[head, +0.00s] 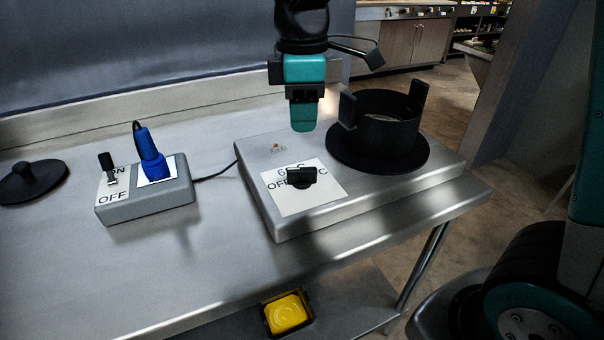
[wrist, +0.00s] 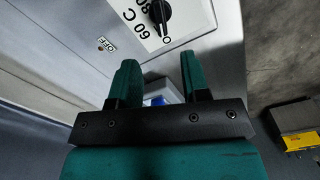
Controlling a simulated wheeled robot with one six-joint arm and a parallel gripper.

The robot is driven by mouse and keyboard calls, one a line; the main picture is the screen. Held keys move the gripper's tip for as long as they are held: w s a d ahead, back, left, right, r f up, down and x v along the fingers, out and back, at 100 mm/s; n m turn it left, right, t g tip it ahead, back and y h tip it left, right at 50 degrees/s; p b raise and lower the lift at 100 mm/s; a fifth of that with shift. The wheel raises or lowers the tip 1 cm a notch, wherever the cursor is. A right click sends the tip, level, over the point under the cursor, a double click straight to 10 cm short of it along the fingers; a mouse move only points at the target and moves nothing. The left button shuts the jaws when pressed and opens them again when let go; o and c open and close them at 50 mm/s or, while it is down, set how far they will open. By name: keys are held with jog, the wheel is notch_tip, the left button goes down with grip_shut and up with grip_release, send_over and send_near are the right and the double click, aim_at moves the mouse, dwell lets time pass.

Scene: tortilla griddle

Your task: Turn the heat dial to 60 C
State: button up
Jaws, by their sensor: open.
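The heat dial (head: 302,177) is a black knob on a white label on the front of the steel hot plate (head: 350,218). It also shows at the top of the wrist view (wrist: 161,14), with a white line on it and the marking "60 C" to its left. In the head view the knob partly covers the label, and its exact setting is hard to read. My gripper (head: 303,127) points down above the plate, behind the dial. In the wrist view its teal fingers (wrist: 159,62) are apart with nothing between them, and the dial lies beyond their tips.
A black pot (head: 385,122) stands on the round burner (head: 400,162) right of my gripper. A small indicator (head: 277,148) sits behind the label. A switch box with a blue plug (head: 150,160) and a black lid (head: 35,180) are left.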

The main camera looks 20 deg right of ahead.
aim_at(302, 168)
notch_tip(302, 168, down, 12)
jog(key=shift+b, duration=0.35)
grip_shut()
